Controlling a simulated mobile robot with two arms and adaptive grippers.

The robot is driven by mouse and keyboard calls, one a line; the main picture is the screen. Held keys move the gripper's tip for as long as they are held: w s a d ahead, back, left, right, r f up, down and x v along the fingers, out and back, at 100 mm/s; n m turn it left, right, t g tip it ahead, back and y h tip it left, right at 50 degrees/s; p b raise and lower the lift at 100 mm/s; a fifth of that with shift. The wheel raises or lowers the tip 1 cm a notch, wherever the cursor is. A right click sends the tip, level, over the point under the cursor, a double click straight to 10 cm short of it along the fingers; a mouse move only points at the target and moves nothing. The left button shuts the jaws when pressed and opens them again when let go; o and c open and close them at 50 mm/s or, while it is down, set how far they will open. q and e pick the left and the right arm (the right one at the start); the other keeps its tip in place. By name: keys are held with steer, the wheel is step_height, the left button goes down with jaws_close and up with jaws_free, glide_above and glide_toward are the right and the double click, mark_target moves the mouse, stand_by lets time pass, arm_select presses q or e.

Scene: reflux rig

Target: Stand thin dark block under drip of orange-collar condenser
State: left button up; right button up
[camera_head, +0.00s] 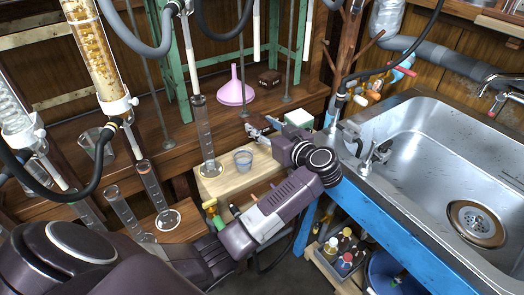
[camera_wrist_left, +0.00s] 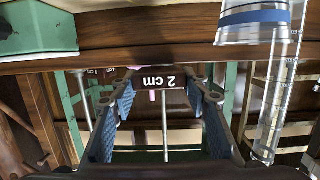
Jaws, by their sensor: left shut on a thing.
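My left gripper (camera_head: 258,127) is above the back edge of the pale wooden board, left of the green-and-white box. In the left wrist view its blue-padded fingers (camera_wrist_left: 162,92) are shut on a thin dark block (camera_wrist_left: 157,79) marked "2 cm", whose lettering appears upside down. The block is mostly hidden in the head view. A column with amber packing (camera_head: 97,45) hangs at the left, and a coiled glass condenser (camera_head: 14,105) hangs at the far left. I cannot make out an orange collar on either. My right gripper is out of view.
A tall measuring cylinder (camera_head: 205,140) and a small beaker (camera_head: 243,160) stand on the pale board (camera_head: 225,187). A pink funnel (camera_head: 235,92) and another dark block (camera_head: 269,77) stand behind. More cylinders (camera_head: 150,185) stand left; a steel sink (camera_head: 440,150) is right.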

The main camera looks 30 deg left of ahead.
mark_target(262, 152)
arm_select(q)
step_height(262, 152, down, 2)
steer(key=shift+f, duration=0.25)
steer(key=shift+f+b, duration=0.35)
step_height(262, 152, down, 3)
steer(key=shift+r+b, duration=0.1)
steer(key=shift+b, duration=0.45)
steer(key=shift+f, duration=0.7)
steer(key=shift+f+b, duration=0.3)
steer(key=shift+f, duration=0.1)
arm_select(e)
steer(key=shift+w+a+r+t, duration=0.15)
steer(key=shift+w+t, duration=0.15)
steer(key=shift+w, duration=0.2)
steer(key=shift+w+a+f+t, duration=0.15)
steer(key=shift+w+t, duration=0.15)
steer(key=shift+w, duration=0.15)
arm_select(q)
steer(key=shift+f, duration=0.1)
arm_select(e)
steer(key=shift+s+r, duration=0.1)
